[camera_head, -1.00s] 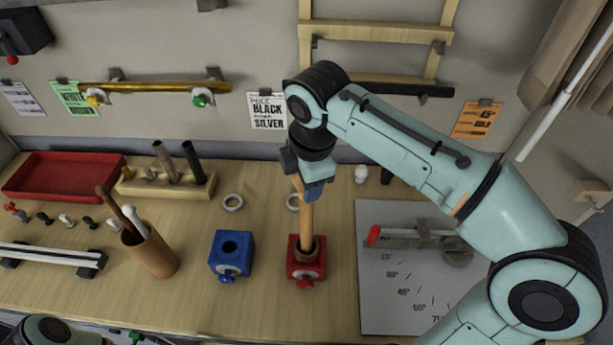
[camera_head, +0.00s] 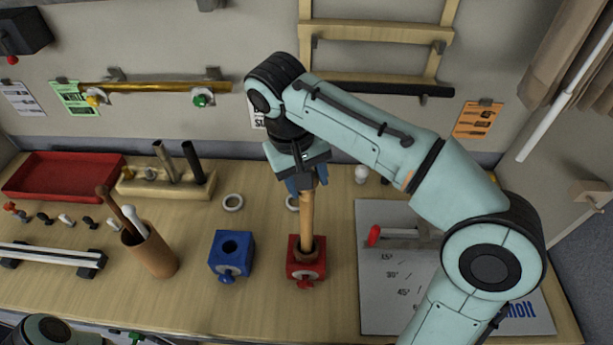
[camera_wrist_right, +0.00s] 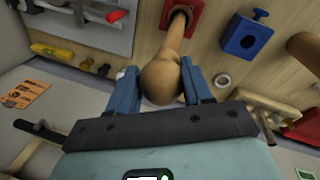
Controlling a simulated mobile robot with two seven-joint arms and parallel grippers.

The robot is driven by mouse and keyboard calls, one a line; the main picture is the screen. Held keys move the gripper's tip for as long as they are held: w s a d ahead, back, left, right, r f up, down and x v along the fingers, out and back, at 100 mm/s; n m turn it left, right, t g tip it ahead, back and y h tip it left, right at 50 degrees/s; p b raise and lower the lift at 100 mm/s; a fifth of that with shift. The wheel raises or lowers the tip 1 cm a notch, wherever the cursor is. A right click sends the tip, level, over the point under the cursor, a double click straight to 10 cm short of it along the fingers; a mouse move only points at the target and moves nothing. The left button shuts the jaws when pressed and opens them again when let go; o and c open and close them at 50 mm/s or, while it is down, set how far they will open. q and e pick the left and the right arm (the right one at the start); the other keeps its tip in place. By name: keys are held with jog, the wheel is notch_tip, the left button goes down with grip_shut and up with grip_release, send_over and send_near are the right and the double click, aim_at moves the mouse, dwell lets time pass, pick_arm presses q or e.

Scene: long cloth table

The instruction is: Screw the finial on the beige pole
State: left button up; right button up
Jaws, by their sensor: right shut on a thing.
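The beige pole (camera_head: 307,222) stands nearly upright in the red clamp block (camera_head: 292,262). In the right wrist view the pole (camera_wrist_right: 176,38) runs from the red block (camera_wrist_right: 196,5) towards the camera. A tan, rounded finial (camera_wrist_right: 160,82) sits at its near end, lined up with it. I cannot tell whether the thread is engaged. My right gripper (camera_head: 305,184) is at the pole's top, its blue fingers shut on the finial, one on each side. In the head view the gripper hides the finial. My left gripper is out of view; only part of its arm shows at bottom left.
A blue clamp block (camera_head: 230,254) stands left of the red one. Further left are a cup (camera_head: 152,254) with thin sticks, a wooden holder (camera_head: 140,188) with dark poles, and a red tray (camera_head: 60,177). A grey board (camera_head: 375,290) lies right. The table front is clear.

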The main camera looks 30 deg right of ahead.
jog(key=m+g, duration=0.1)
jog(key=m, duration=0.5)
jog(key=shift+r, duration=0.1)
jog(key=o, duration=1.1)
jog(key=shift+c, duration=0.2)
jog(key=n, duration=0.3)
jog(key=n+t, duration=0.1)
jog(key=n, duration=0.3)
jog(key=shift+n, duration=0.4)
jog(key=n, duration=0.3)
jog(key=n+t, duration=0.1)
jog(key=n, duration=0.2)
jog(key=shift+n+t, duration=0.3)
jog(key=shift+n, duration=0.1)
